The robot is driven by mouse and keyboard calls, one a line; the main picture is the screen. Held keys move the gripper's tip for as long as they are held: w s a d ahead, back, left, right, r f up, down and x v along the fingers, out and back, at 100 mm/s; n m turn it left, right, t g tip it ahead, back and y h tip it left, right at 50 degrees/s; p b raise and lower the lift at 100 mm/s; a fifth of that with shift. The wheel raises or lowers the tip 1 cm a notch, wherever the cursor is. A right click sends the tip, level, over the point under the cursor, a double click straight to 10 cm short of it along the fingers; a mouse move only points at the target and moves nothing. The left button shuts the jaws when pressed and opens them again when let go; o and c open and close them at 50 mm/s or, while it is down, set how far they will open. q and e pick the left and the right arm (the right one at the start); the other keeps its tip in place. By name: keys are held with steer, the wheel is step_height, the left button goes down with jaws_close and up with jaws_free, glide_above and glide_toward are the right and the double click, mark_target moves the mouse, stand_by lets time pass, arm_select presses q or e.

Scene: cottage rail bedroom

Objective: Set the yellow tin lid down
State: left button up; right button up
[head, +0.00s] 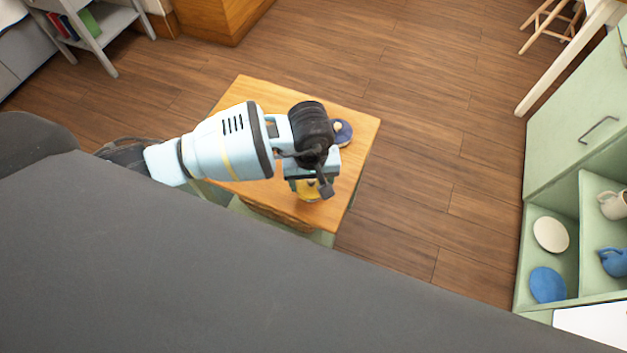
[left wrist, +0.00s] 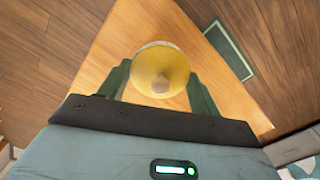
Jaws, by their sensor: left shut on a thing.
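The yellow tin lid (head: 311,197) is mostly hidden under my left gripper (head: 308,187) in the head view, over the near part of a small wooden-topped table (head: 352,120). In the left wrist view the round yellow lid (left wrist: 160,58) with its pale knob shows between the two green fingers of my left gripper (left wrist: 160,82). The gripper is shut on the lid. The wooden top lies behind the lid there; I cannot tell whether they touch. My right gripper is in neither view.
A blue lid-like thing with a pale knob (head: 341,131) lies on the table, right beside my wrist. A green cabinet (head: 570,150) at the right holds a white plate (head: 551,234), a blue plate (head: 547,285) and mugs. Open floor lies between cabinet and table.

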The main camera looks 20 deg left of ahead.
mark_target(314, 184)
arm_select(q)
steer(key=shift+w, duration=0.65)
steer(key=shift+w+f, duration=0.1)
steer(key=shift+f, duration=1.7)
steer(key=shift+f, duration=0.1)
steer(key=o, duration=1)
steer(key=shift+c, duration=0.2)
step_height(314, 184, up, 12)
steer(key=shift+r+p, duration=0.15)
steer(key=shift+p, duration=0.25)
